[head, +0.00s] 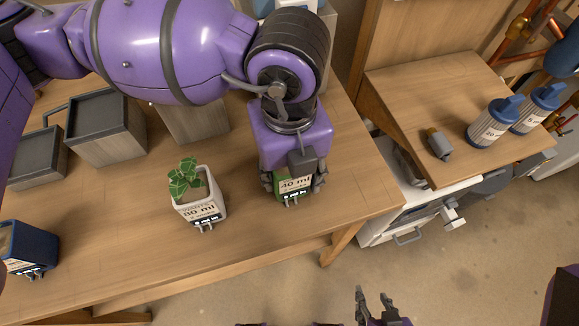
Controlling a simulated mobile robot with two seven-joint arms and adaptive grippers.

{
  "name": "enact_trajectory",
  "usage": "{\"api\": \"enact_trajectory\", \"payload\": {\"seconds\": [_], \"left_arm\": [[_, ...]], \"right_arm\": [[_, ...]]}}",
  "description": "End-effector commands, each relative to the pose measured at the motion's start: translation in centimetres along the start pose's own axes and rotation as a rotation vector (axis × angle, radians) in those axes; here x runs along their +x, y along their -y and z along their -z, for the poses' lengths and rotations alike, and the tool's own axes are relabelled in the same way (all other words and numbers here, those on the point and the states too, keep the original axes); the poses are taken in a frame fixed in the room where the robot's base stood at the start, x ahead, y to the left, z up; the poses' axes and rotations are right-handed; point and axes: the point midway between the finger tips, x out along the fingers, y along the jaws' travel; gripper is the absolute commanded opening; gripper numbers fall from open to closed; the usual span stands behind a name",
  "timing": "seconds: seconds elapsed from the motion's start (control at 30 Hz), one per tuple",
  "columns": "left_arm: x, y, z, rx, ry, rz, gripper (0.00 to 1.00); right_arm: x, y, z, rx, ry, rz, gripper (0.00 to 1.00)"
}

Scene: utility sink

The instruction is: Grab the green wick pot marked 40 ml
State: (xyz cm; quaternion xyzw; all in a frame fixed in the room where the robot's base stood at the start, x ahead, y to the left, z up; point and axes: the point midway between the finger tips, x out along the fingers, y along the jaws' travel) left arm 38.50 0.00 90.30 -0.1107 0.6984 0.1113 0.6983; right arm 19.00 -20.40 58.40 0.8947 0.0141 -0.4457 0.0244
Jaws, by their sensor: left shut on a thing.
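The green wick pot marked 40 ml (294,191) is on the wooden table near its front right part. My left gripper (292,181) comes down over it from above and is shut on it, with a finger at each side. The gripper hides the top of the pot; its label and lower front show. I cannot tell whether the pot touches the table. My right gripper (376,306) is at the bottom edge of the view, over the floor and away from the table. Its fingers are apart and nothing is between them.
A blue pot (28,248) is at the far left. Grey-topped boxes (105,128) stand behind. A raised wooden shelf with blue-capped bottles (488,125) is at the right.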

Motion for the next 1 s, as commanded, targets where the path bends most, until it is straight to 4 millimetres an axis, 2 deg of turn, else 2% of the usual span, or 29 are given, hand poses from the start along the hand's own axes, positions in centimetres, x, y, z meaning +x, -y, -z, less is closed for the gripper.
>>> {"api": "enact_trajectory", "payload": {"seconds": [0.07,0.47,0.63,0.9,1.0], "left_arm": [[0.0,0.0,0.0,0.000,0.000,0.000,0.14],[-0.8,0.1,0.0,0.001,0.001,0.002,0.13],[-3.3,0.2,0.0,0.003,0.002,0.006,0.13],[-8.4,-1.0,4.2,0.008,0.004,0.005,0.13],[-9.6,-1.4,5.8,0.010,0.002,0.004,0.13]], "right_arm": [[-0.1,0.0,-0.2,0.000,0.003,-0.001,0.40],[-0.3,-0.1,-0.9,0.002,0.016,-0.002,0.40],[-0.2,-0.1,-1.1,0.002,0.019,-0.002,0.40],[-0.4,-0.1,-0.3,0.001,0.007,-0.002,0.40],[-0.3,0.0,0.0,0.001,0.003,-0.001,0.40]]}}
